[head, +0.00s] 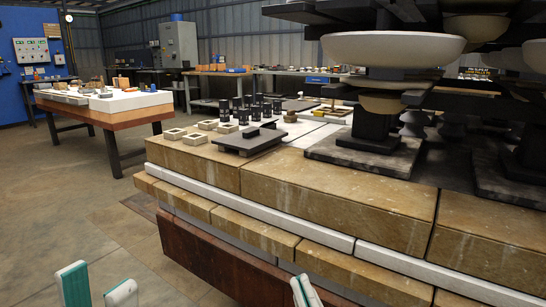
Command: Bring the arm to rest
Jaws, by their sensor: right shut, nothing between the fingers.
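My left gripper (97,281) shows at the bottom left edge, with only its pale, teal-sided fingertips in view. The two fingers stand apart with bare floor between them, so it is open and empty. My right gripper (305,288) shows at the bottom, right of the left one, in front of the dark lower side of the stone-block platform (290,205). Its fingertips are close together and hold nothing. Both arms are outside the frame below. I cannot tell the exact gap between the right gripper and the platform.
Insulator stacks (392,47) with pale discs stand on dark bases on the platform's right. A dark plate (249,141), several square blocks and black cylinders sit on its left part. Another table (112,105) stands at the back left. The floor (90,210) between is clear.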

